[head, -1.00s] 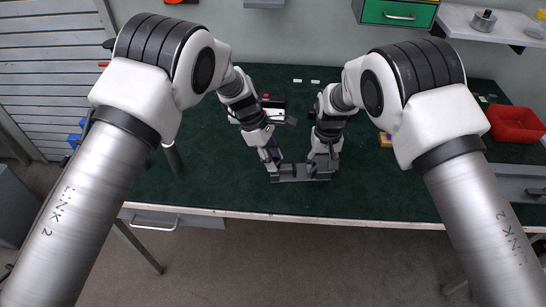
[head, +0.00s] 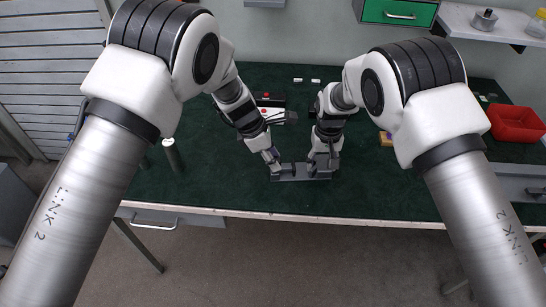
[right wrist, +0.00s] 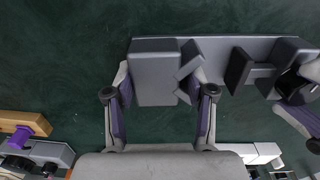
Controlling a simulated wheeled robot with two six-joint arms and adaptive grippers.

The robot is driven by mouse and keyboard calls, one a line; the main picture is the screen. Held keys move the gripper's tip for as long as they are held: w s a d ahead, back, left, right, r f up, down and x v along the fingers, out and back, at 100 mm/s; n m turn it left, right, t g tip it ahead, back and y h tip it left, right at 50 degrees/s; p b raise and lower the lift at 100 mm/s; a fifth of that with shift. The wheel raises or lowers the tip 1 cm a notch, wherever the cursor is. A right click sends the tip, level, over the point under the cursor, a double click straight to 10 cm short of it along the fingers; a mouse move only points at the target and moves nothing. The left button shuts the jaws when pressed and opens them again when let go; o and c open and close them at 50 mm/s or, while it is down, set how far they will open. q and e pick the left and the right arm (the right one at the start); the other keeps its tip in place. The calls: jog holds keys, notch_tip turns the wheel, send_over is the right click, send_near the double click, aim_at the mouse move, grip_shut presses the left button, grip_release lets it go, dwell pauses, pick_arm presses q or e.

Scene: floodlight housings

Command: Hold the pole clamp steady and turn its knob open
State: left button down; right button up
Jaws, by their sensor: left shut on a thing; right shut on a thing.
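The pole clamp (head: 302,178) is a dark grey piece lying near the front edge of the green bench, with a long bar and blocks on it. My right gripper (head: 322,163) is shut on a block at its right end; the right wrist view shows the fingers on either side of this grey block (right wrist: 155,75). My left gripper (head: 273,161) is shut at the clamp's left end. In the right wrist view, its fingers (right wrist: 300,98) are around a dark part (right wrist: 288,84), apparently the knob, mostly hidden by them.
A dark upright cylinder (head: 173,156) stands on the bench at left. A box with red buttons (head: 266,103) sits behind my left wrist. The bench's front edge (head: 300,217) is close to the clamp.

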pick_arm(q)
jog(key=c, duration=0.8)
grip_release()
jog(key=shift+o, duration=0.2)
jog(key=shift+r, duration=0.1)
jog(key=v, duration=1.1)
jog(key=shift+r, duration=0.4)
jog(key=shift+a, duration=0.1)
